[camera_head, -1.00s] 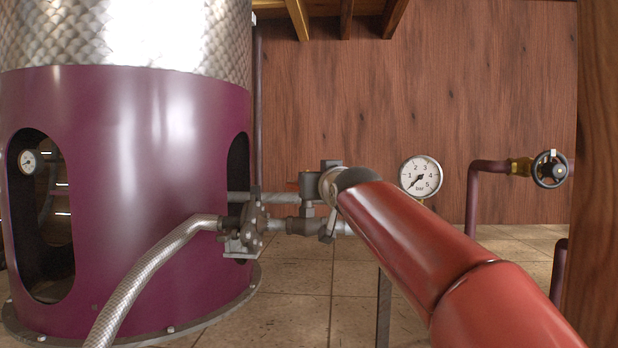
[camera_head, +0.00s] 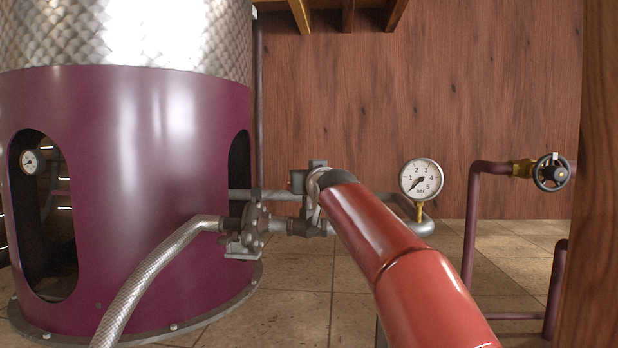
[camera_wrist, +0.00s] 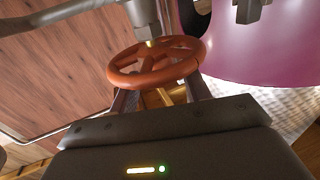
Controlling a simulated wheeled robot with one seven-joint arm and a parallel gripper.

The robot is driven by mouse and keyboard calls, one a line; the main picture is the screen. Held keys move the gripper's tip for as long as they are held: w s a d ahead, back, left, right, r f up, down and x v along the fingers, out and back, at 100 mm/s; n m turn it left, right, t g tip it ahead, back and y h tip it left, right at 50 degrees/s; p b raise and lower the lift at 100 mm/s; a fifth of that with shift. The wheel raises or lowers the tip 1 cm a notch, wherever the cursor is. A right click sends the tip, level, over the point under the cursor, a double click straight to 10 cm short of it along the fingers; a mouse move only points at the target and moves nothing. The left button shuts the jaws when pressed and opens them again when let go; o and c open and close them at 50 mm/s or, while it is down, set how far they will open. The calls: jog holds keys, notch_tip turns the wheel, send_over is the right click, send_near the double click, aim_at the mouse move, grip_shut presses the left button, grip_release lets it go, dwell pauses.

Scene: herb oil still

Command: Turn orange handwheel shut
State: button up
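The orange handwheel (camera_wrist: 152,76) shows in the wrist view as a spoked ring on a short stem below a grey pipe fitting. My gripper (camera_wrist: 160,94) is right at its near rim. Its two dark fingers stand apart, one toward each side of the wheel, and their tips are partly hidden by the rim. I cannot tell whether they touch it. In the head view my gripper (camera_head: 308,182) is at the grey pipework, and the orange wheel is hidden behind it and my arm.
A purple still (camera_head: 150,200) stands close on the left, with a braided hose (camera_head: 150,272) at a pipe flange (camera_head: 252,222). A pressure gauge (camera_head: 421,179) stands right of my arm. A black handwheel (camera_head: 551,172) on a purple pipe and a wooden post (camera_head: 597,200) are at the right.

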jog(key=c, duration=0.8)
jog(key=shift+o, duration=0.2)
jog(key=shift+a+f+m+h, duration=0.1)
jog(key=shift+a+m+h, duration=0.15)
jog(key=shift+m+h, duration=0.25)
jog(key=shift+h, duration=0.4)
jog(key=shift+a+m+t+h+b, duration=0.15)
jog(key=shift+m+t+h+b, duration=0.25)
jog(key=shift+m+h+b, duration=1.2)
jog(key=m+h+p, duration=0.1)
jog(key=h, duration=0.1)
jog(key=m+h+p, duration=0.1)
jog(key=h, duration=0.1)
jog(key=shift+a+r+g+h, duration=0.15)
jog(key=shift+r+g+h, duration=0.05)
jog(key=shift+g+h, duration=0.1)
jog(key=shift+m+h+p, duration=0.4)
jog(key=shift+h+p, duration=0.2)
jog(key=shift+p, duration=0.05)
jog(key=shift+f+h, duration=0.15)
jog(key=shift+h, duration=0.15)
